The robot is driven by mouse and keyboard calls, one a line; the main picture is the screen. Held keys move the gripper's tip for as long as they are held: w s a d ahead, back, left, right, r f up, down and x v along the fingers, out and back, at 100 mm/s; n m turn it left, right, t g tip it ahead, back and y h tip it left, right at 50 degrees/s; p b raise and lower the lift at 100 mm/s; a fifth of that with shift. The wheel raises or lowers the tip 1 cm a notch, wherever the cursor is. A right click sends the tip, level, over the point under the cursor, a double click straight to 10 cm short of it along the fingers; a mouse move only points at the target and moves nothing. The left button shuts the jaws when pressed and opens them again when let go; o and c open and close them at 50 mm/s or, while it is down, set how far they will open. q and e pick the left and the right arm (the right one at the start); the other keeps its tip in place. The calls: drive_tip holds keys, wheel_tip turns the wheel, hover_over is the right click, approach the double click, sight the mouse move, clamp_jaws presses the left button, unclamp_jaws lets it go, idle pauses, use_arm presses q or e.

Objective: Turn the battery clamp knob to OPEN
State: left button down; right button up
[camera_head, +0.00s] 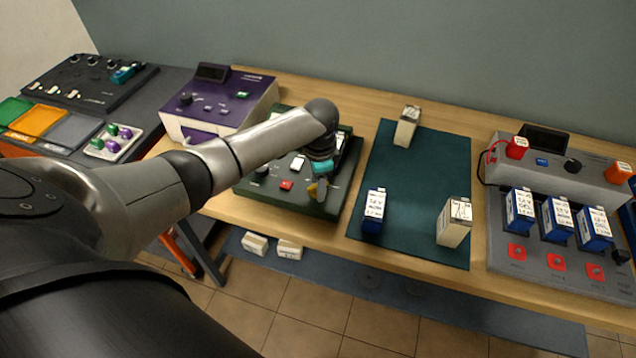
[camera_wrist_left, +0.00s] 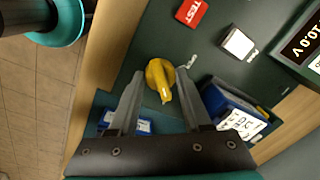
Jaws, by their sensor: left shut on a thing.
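The yellow clamp knob (camera_wrist_left: 160,75) sits on the dark green tester (camera_head: 250,190), at its front right part. My left gripper (camera_head: 318,191) is over it, and in the left wrist view the two fingertips (camera_wrist_left: 161,72) are shut on the knob, one on each side. The knob's narrow end points down in that view. In the head view the gripper covers most of the knob. A blue battery (camera_wrist_left: 235,118) with a white label lies beside the knob in the left wrist view. My right gripper is in neither view.
The tester has a red TEST button (camera_wrist_left: 191,12) and a white switch (camera_wrist_left: 238,44). A teal mat (camera_head: 415,165) with several batteries lies to the right. A purple device (camera_head: 225,100) stands to the left. A grey charger (camera_head: 500,235) with blue batteries is at the far right.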

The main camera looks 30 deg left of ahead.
use_arm(q)
drive_tip(key=shift+r+n+p, duration=0.2)
drive_tip(key=shift+n+p, duration=0.7)
drive_tip(key=shift+p, duration=0.15)
drive_tip(key=shift+d+n+p, duration=0.1)
drive_tip(key=shift+n+p, duration=1.05)
drive_tip(key=shift+n, duration=0.05)
drive_tip(key=n+p, duration=0.1)
drive_tip(key=n, duration=0.1)
drive_tip(key=shift+w+n+g+p, duration=0.1)
drive_tip(key=shift+n+g+p, duration=0.2)
drive_tip(key=shift+n, duration=0.1)
drive_tip(key=n+p, duration=0.1)
drive_tip(key=n, duration=0.1)
drive_tip(key=shift+n, duration=0.4)
drive_tip(key=n+p, duration=0.1)
drive_tip(key=n, duration=0.3)
drive_tip(key=shift+w+f, duration=0.1)
drive_tip(key=shift+n+g, duration=0.3)
drive_tip(key=shift+n, duration=1.8)
